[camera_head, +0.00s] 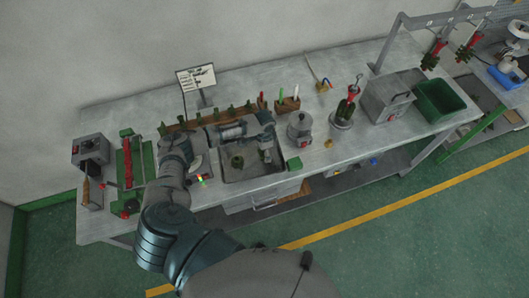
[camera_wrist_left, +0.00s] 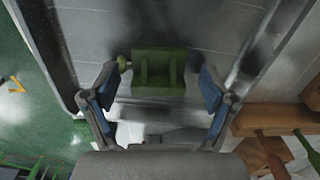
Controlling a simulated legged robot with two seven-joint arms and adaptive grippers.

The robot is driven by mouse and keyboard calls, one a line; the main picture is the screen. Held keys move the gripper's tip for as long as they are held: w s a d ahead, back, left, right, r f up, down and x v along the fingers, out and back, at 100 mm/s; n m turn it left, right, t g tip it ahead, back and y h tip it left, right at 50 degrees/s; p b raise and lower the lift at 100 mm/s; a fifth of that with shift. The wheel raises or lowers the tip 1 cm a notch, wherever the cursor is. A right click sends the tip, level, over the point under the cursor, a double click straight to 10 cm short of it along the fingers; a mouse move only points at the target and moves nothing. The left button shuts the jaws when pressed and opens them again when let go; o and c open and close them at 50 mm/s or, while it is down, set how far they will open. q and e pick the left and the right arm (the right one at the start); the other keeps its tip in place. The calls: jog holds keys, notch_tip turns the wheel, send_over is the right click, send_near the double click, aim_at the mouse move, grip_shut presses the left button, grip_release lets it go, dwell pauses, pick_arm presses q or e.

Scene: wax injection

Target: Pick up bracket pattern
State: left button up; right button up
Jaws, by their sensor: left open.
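The green bracket pattern (camera_head: 237,162) lies in the grey metal tray (camera_head: 228,177) set in the bench. In the left wrist view the bracket (camera_wrist_left: 158,80) shows two upright lugs and a small round knob on its left side. Nothing is held. My right gripper is not in view.
A wooden rack (camera_wrist_left: 272,117) of tools stands behind the tray. A round pot (camera_head: 299,127) and a green block (camera_head: 294,163) are at its right. A sign (camera_head: 196,78) stands behind, and a green bin (camera_head: 440,101) sits at the bench's right end.

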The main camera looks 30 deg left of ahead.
pick_arm(q)
jog(key=c, duration=0.8)
jog(key=shift+r, duration=0.1)
jog(key=shift+r, duration=0.55)
notch_tip(320, 180, up, 2)
jog(key=shift+w+r+b, duration=0.1)
jog(key=shift+r+b, duration=0.15)
jog(key=shift+b, duration=0.05)
jog(key=w+d+b, duration=0.1)
jog(key=d, duration=0.4)
jog(key=w+d+r+b, duration=0.1)
jog(key=w+d, duration=0.1)
jog(key=d, duration=0.3)
jog(key=w+d+b, duration=0.1)
jog(key=w+d, duration=0.1)
jog(key=d, duration=0.3)
jog(key=shift+w+d+r, duration=0.15)
